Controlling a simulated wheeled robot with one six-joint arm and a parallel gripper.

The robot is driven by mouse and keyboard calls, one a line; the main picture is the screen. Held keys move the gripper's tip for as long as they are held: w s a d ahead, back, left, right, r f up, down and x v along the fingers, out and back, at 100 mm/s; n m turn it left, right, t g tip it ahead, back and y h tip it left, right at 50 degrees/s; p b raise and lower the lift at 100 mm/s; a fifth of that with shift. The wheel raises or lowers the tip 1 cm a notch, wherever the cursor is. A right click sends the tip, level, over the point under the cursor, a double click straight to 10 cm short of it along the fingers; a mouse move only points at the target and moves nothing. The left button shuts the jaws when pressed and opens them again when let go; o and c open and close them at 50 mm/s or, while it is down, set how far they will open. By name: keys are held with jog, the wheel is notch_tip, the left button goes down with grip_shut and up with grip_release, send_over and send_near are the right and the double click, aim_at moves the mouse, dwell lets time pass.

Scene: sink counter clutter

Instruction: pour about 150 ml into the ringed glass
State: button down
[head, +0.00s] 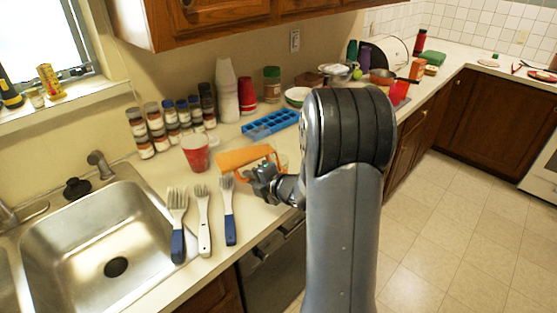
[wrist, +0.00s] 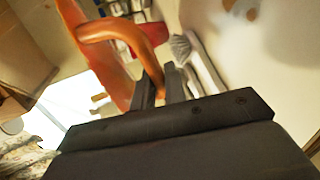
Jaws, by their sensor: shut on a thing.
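An orange jug (head: 240,157) is tilted far over, nearly on its side, above the counter. My gripper (head: 260,178) is shut on its handle. In the wrist view the curved orange handle (wrist: 112,30) runs down between my gripper fingers (wrist: 161,86), with the jug's body (wrist: 92,62) at left. A red cup with a pale inside (head: 195,153) stands upright just left of the jug. A small clear edge (head: 283,160) that may be a glass shows behind my gripper, mostly hidden. I cannot make out a ring on any glass, nor any liquid flowing.
Three brushes or forks with blue and white handles (head: 203,220) lie in front of the red cup. The steel sink (head: 95,240) is at left. Spice jars (head: 170,125), stacked white cups (head: 227,90) and a blue ice tray (head: 270,123) stand behind. My arm blocks the counter at right.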

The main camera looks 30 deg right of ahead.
dwell(0.3)
jog(key=shift+a+f+n+b, duration=0.1)
jog(key=shift+f+n+b, duration=0.2)
jog(key=shift+f+b, duration=0.5)
jog(key=shift+d+r+n+h+b, duration=0.1)
jog(key=shift+d+n+h+b, duration=0.25)
jog(key=shift+n+h+b, duration=0.5)
jog(key=shift+d+f+g+b, duration=0.2)
jog(key=shift+g+b, duration=0.1)
jog(key=shift+b, duration=0.25)
jog(key=shift+d+r, duration=0.1)
jog(key=shift+r, duration=0.05)
jog(key=shift+d+f+n+h+b, duration=0.35)
jog(key=shift+d+n+h+b, duration=0.1)
jog(key=shift+b, duration=0.25)
jog(key=shift+d+r, duration=0.15)
